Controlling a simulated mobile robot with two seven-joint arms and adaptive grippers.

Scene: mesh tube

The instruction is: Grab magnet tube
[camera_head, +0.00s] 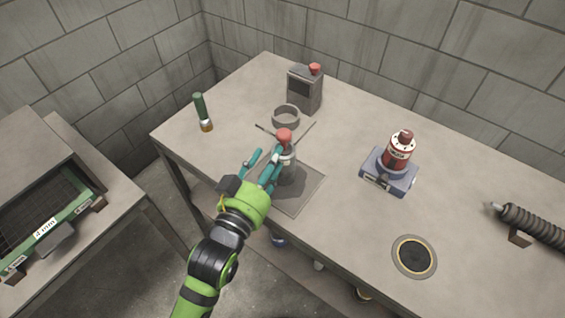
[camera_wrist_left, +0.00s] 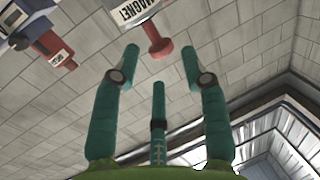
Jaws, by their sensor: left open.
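The magnet tube (camera_head: 289,160) is a grey cylinder with a red knob, upright over a dark square plate (camera_head: 310,194) near the table's front left edge. In the left wrist view part of it shows at the top, with a white "MAGNET" label (camera_wrist_left: 131,10) and its red knob. My left gripper (camera_head: 266,160) is open, its teal fingers just left of the tube and partly in front of it. In the wrist view the gap between the fingertips (camera_wrist_left: 160,55) is empty, with the knob just beyond. Contact cannot be told. My right gripper is not in view.
A red bottle (camera_head: 398,152) stands on a grey-blue base (camera_head: 389,178) to the right. A grey box (camera_head: 305,90) and a ring (camera_head: 286,116) are behind the tube. A green cylinder (camera_head: 202,112) is at the far left, a round disc (camera_head: 414,256) at front right, a ribbed coil (camera_head: 530,224) far right.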

